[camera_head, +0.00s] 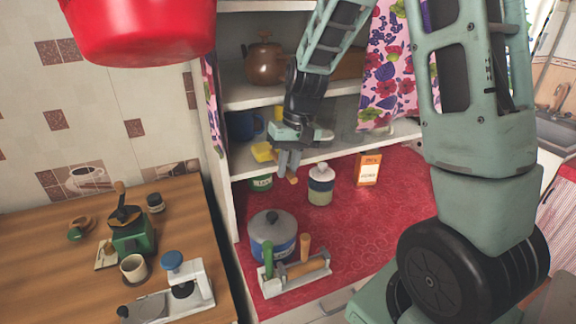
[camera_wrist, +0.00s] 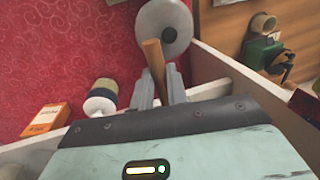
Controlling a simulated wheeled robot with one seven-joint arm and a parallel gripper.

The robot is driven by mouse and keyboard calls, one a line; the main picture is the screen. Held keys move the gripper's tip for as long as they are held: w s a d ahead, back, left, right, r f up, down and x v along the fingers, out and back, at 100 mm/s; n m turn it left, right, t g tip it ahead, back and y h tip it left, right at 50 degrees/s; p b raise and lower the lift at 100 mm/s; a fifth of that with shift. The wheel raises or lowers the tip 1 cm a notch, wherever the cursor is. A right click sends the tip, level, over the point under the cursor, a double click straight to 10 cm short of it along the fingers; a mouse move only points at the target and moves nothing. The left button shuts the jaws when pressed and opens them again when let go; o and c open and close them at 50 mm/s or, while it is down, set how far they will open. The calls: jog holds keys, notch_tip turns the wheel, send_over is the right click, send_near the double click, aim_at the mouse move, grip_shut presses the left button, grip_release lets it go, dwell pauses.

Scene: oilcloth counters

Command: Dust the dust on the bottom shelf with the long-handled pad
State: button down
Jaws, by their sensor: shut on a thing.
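My gripper (camera_head: 288,166) is shut on a wooden handle (camera_wrist: 153,56), which sticks out beyond the fingers in the wrist view. In the head view the gripper is at the front edge of the bottom shelf (camera_head: 322,152). A yellow pad (camera_head: 262,152) shows just left of the gripper, near that edge; I cannot tell whether it touches the shelf. The pad's join to the handle is hidden. A faint pale patch (camera_head: 348,137), possibly dust, shows on the shelf right of my wrist.
A blue mug (camera_head: 241,125) stands at the shelf's left. A brown teapot (camera_head: 264,62) is on the shelf above. Below, the red counter holds a lidded pot (camera_head: 272,232), a jar (camera_head: 320,184) and an orange box (camera_head: 368,170). A floral curtain (camera_head: 387,75) hangs at right.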

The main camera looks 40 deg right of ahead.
jog(key=shift+f, duration=0.2)
jog(key=shift+s+d, duration=0.85)
jog(key=shift+d, duration=2.05)
jog(key=shift+w+a, duration=0.3)
jog(key=shift+a, duration=0.7)
jog(key=shift+w+a, duration=0.25)
jog(key=shift+a, duration=0.7)
jog(key=shift+w+a, duration=0.3)
jog(key=shift+a, duration=0.7)
jog(key=s+d, duration=0.1)
jog(key=d, duration=0.5)
jog(key=shift+s, duration=0.3)
